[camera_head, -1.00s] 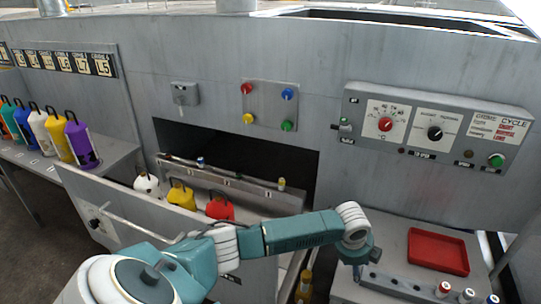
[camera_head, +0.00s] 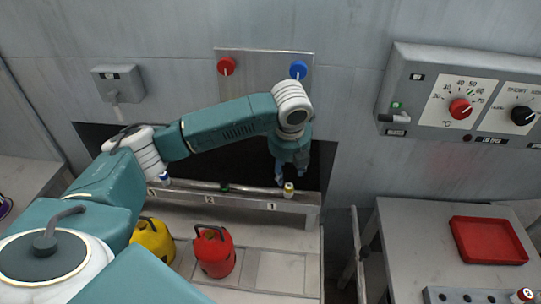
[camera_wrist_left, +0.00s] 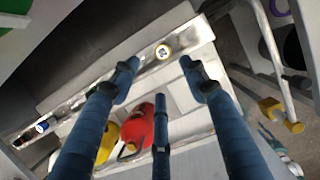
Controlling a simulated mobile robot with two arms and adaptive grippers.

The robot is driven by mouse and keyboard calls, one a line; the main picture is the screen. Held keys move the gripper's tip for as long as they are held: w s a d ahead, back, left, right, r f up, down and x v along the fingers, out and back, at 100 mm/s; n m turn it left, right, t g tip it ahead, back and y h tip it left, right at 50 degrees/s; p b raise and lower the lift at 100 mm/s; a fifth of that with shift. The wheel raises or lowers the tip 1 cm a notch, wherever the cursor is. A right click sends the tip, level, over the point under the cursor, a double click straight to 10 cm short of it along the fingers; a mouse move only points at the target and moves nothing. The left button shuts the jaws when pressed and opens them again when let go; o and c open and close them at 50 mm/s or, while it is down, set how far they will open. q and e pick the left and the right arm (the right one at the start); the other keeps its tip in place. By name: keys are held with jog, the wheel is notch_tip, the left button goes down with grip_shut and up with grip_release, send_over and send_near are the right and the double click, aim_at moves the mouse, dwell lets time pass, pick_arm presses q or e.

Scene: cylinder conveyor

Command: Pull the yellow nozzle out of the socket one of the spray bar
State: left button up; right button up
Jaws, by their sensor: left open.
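The yellow nozzle (camera_head: 289,190) stands in socket one at the right end of the spray bar (camera_head: 240,199), above the label 1. It also shows in the left wrist view, its round end light with a yellow ring (camera_wrist_left: 163,51). My left gripper (camera_head: 289,177) is at the nozzle in the head view, its blue fingers partly hidden by the arm's wrist. In the left wrist view the left gripper (camera_wrist_left: 160,76) is open and empty, with the nozzle just beyond its fingertips, apart from them. My right gripper is not in view.
A blue nozzle (camera_head: 164,178) sits at the bar's left end. A red canister (camera_head: 214,252) and a yellow canister (camera_head: 153,239) stand in front of the bar. The dark cabinet opening lies behind it. A red tray (camera_head: 489,240) is on the right table.

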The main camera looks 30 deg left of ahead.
aim_at(289, 186)
pick_arm(q)
jog(key=x, duration=0.5)
jog(key=p+x, duration=0.1)
jog(key=x, duration=0.4)
jog(key=shift+w+d+f, duration=0.1)
jog(key=shift+d+f, duration=0.05)
jog(key=shift+d, duration=0.05)
jog(key=shift+f, duration=0.1)
grip_shut()
jog(key=c, duration=0.8)
grip_release()
grip_shut()
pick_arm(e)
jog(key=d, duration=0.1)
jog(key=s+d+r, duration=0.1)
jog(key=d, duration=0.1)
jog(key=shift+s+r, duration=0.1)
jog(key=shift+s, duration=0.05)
